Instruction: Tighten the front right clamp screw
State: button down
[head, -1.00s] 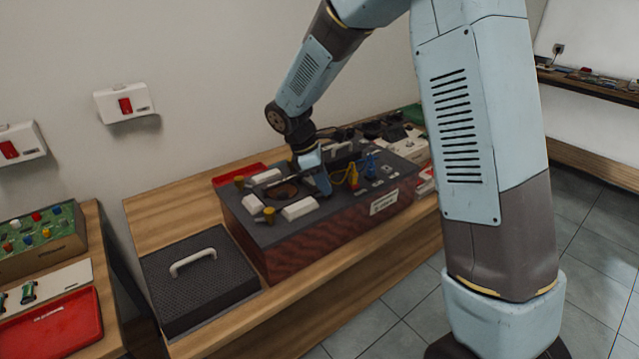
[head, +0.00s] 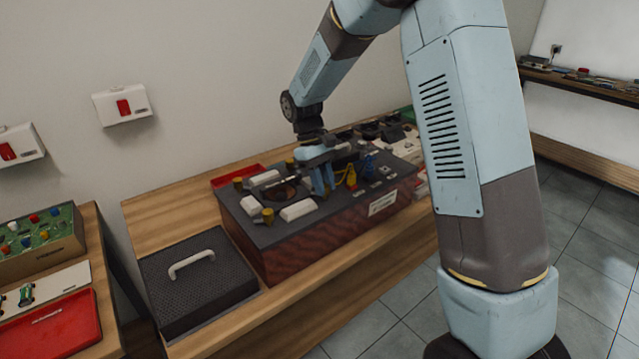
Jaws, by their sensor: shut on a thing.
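The dark machine box (head: 330,235) with red-brown sides stands on the wooden bench. On its top, yellow-brown clamp screws show at the back left (head: 238,182) and front left (head: 268,215), around white blocks (head: 297,210) and a round dark opening (head: 284,190). My gripper (head: 325,190) points down at the front right of this group, its blue fingers close together and low on the top. It is shut on the front right clamp screw, which the fingers hide almost wholly. How far the screw is turned cannot be seen.
Yellow and blue cables (head: 352,176) lie just right of my gripper. A dark textured case with a white handle (head: 192,264) stands left of the box. A red tray (head: 238,176) lies behind it. White switch boxes (head: 122,104) hang on the wall.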

jog(key=shift+a+m, duration=0.1)
jog(key=shift+m, duration=0.5)
jog(key=c, duration=0.9)
grip_release()
jog(key=shift+w+r, duration=0.1)
jog(key=v, duration=1.3)
jog(key=shift+w+r, duration=0.2)
jog(key=shift+r, duration=0.05)
